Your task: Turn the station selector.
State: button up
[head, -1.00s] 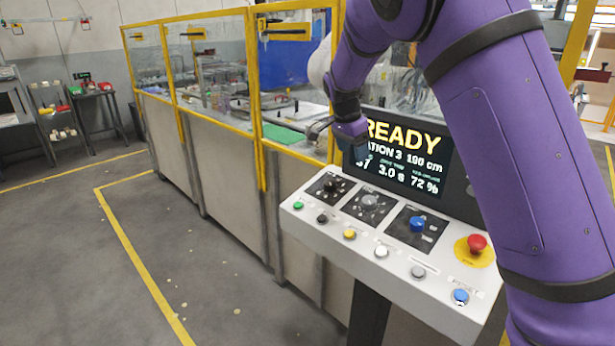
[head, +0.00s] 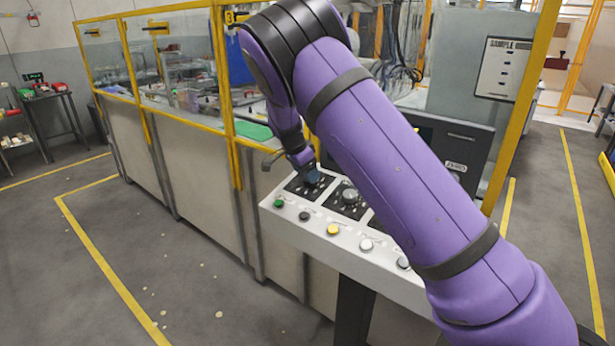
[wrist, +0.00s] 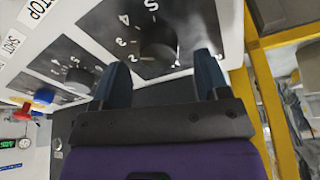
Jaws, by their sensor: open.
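A black knob (wrist: 157,54) sits on a dark plate with the numbers 2 to 5 around it, in the wrist view. I take it for the station selector; its name label cannot be read. My gripper (wrist: 163,68) is open, with one blue finger to each side of the knob's near edge. Whether the fingers touch it or reach around it I cannot tell. In the head view my gripper (head: 312,178) is over the leftmost dial plate (head: 300,192) of the white control panel (head: 318,238) and hides the knob there.
A second numbered dial (wrist: 78,78) lies close by; it also shows in the head view (head: 349,196). Green (head: 278,203), black (head: 304,216) and yellow (head: 333,230) buttons line the panel's front. A yellow-framed guard (head: 235,150) stands left. My arm hides the panel's right part.

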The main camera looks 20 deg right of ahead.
jog(key=shift+x, duration=1.1)
jog(key=c, duration=0.9)
